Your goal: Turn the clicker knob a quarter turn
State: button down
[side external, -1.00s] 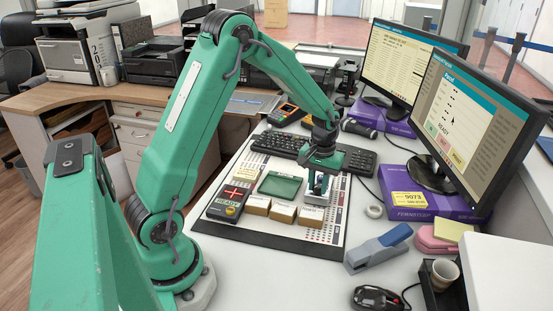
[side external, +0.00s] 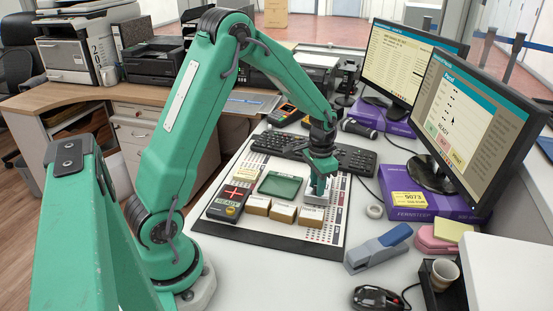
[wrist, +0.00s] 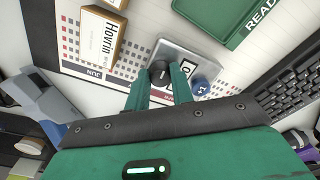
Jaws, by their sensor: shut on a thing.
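The clicker is a small grey-white block (side external: 314,198) on the right part of the desk mat. In the wrist view its plate (wrist: 183,50) carries a round black knob (wrist: 160,70) with a pale pointer line. My gripper (wrist: 157,82) points down over the clicker, its two green fingers on either side of the knob and shut on it. A blue round piece (wrist: 201,86) sits on the same plate beside the right finger. In the side view my gripper (side external: 320,188) hides most of the knob.
Several small cardboard boxes (side external: 283,213) stand just left of the clicker. A keyboard (side external: 352,157) lies behind. A blue-grey stapler (side external: 378,250) lies in front right.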

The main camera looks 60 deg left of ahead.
jog(key=shift+w, duration=0.1)
dwell(0.3)
jog(key=c, duration=1.2)
grip_release()
jog(key=shift+r, duration=0.1)
jog(key=shift+r, duration=3.8)
jog(key=shift+d+r, duration=0.1)
